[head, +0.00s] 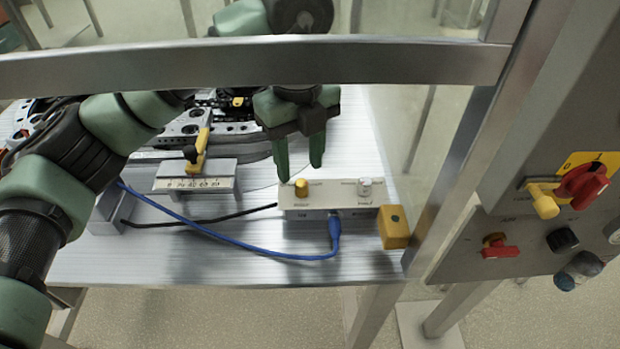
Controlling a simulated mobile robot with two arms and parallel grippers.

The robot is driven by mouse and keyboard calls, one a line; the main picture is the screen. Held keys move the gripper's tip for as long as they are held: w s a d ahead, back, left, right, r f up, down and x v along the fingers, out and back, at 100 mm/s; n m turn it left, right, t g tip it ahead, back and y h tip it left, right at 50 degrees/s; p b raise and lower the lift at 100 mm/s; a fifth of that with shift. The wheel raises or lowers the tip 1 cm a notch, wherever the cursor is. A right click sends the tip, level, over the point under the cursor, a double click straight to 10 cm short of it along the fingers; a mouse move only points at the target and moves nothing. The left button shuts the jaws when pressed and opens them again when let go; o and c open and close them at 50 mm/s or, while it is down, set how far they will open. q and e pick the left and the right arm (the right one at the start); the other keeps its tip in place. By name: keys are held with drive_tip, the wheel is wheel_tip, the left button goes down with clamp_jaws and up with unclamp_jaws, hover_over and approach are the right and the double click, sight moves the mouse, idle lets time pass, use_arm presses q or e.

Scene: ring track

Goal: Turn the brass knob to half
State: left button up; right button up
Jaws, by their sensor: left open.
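The brass knob (301,188) stands on the left part of the top of a small pale control box (329,206). A silver knob (364,188) stands on the right part of the same box. My left gripper (300,172) points down just above and behind the brass knob, with its two green fingers apart and nothing seen between them. I cannot tell whether a fingertip touches the knob. The printed marks by the knobs are too small to read. My right gripper is not in view.
A blue cable (250,247) plugs into the box's front. A yellow block (394,227) sits at its right. A yellow-handled lever (201,150) with a scale stands left. A metal rail (400,63) crosses above. Red switches (582,182) are on a panel at right.

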sight(302, 182)
use_arm(q)
drive_tip(key=shift+f, duration=2.25)
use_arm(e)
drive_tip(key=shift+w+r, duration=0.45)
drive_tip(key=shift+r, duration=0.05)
use_arm(q)
drive_tip(key=shift+d, duration=0.1)
clamp_jaws()
